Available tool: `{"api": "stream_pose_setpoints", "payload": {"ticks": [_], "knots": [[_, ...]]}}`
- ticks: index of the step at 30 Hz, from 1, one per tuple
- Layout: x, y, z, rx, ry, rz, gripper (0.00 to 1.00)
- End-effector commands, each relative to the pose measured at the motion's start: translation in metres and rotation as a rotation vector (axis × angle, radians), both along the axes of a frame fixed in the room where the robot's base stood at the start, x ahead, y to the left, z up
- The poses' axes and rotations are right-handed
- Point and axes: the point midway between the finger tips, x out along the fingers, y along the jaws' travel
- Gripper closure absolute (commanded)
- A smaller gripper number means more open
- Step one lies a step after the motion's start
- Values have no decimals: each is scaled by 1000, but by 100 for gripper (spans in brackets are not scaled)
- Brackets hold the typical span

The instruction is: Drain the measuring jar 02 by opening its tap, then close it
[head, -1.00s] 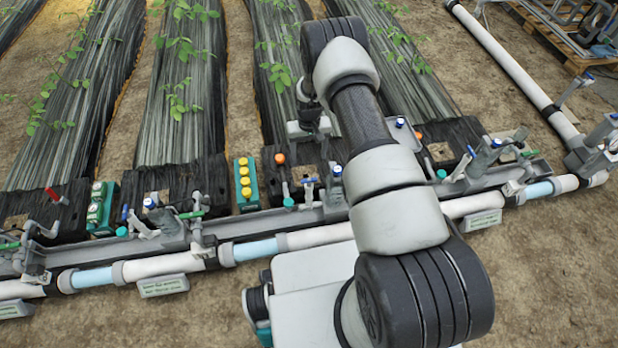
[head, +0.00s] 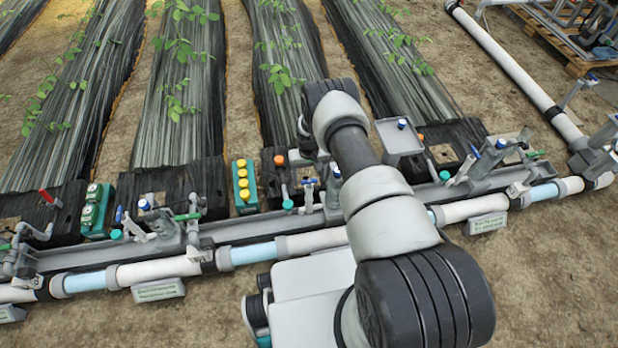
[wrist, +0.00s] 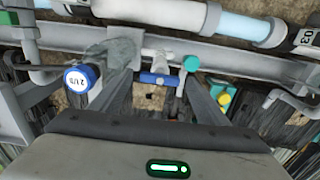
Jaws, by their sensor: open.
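In the wrist view my gripper (wrist: 158,84) is open, its two fingers pointing at the skid. A blue tap handle (wrist: 160,79) on a white valve body shows between the fingertips; I cannot tell whether they touch it. The same blue-handled tap (head: 309,182) shows in the head view, left of my arm. A blue cap with white marking (wrist: 82,78) is beside the left finger, and a teal cap (wrist: 191,63) is near the right fingertip. I cannot make out measuring jar 02 or its number. In the head view my arm hides most of my gripper.
A white pipe with pale blue sections (head: 253,252) runs along the front of the skid. A teal box with yellow caps (head: 243,186) stands left of the tap. A grey box (head: 402,143) stands to the right. Other blue-handled valves line the grey rail.

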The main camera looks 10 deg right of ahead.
Motion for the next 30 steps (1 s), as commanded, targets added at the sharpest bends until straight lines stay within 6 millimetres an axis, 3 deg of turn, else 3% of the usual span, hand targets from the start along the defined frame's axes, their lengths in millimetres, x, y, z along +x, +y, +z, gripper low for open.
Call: {"api": "stream_pose_setpoints", "payload": {"ticks": [3,10,20,30], "knots": [[0,0,0,0,0,0,35],[0,0,0,0,0,0,72],[0,0,0,0,0,-46,72],[0,0,0,-1,0,-279,72]]}}
